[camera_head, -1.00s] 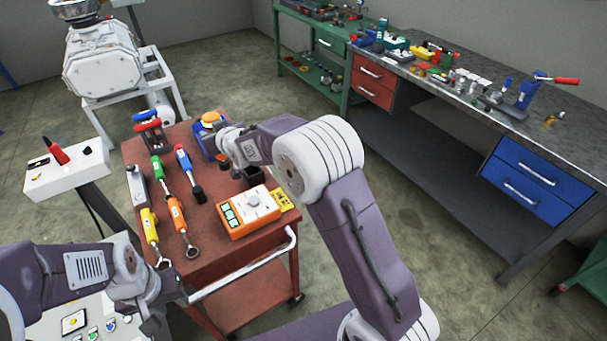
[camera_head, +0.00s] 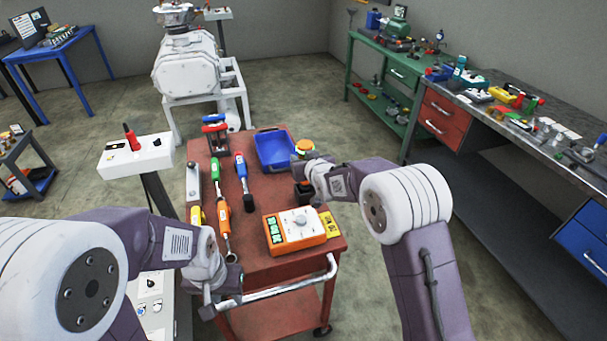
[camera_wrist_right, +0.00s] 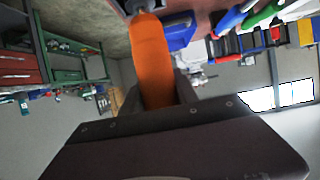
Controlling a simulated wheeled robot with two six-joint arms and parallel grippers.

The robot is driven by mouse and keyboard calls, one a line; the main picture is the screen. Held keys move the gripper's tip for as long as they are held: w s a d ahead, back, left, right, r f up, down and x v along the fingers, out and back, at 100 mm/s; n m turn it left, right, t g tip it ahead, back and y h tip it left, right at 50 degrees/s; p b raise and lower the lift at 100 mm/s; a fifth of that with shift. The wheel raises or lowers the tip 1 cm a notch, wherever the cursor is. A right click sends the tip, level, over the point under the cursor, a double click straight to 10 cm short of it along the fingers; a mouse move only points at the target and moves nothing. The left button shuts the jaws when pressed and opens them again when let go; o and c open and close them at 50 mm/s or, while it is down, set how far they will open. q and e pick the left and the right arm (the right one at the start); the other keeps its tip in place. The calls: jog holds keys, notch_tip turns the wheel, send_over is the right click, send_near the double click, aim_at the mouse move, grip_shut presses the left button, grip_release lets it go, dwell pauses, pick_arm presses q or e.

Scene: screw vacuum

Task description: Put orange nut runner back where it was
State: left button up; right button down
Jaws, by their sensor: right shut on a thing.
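The orange nut runner (camera_wrist_right: 150,60) fills the middle of the right wrist view, between the fingers of my right gripper (camera_wrist_right: 160,98). In the head view its orange and yellow end (camera_head: 305,147) shows above my right gripper (camera_head: 303,170), which is at the right edge of the red cart, beside the blue bin (camera_head: 275,150). The rest of the tool is hidden there. My left gripper (camera_head: 222,292) is near the cart's front left corner, left of the handle. Its fingers are too small and angled to read.
The red cart (camera_head: 262,190) carries green, blue, yellow and orange-handled tools (camera_head: 223,212) at left and an orange meter box (camera_head: 294,230) at front. A dark square holder (camera_head: 303,192) stands behind the meter. A white pedestal box (camera_head: 136,157) is left; a workbench (camera_head: 500,165) is right.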

jog(key=shift+s+f, duration=0.1)
jog(key=shift+f, duration=1.7)
pick_arm(q)
jog(key=shift+s+f+b, duration=0.15)
jog(key=shift+f+b, duration=0.5)
jog(key=shift+b, duration=0.1)
pick_arm(e)
jog(key=shift+f, duration=0.6)
jog(key=c, duration=1.1)
grip_release()
jog(key=shift+s, duration=0.1)
jog(key=shift+o, duration=0.9)
jog(key=shift+f, duration=0.1)
pick_arm(q)
jog(key=shift+r+p, duration=0.55)
pick_arm(e)
jog(key=shift+r, duration=0.95)
pick_arm(q)
jog(key=shift+f, duration=0.25)
pick_arm(e)
jog(key=v, duration=1.1)
jog(key=shift+s, duration=0.4)
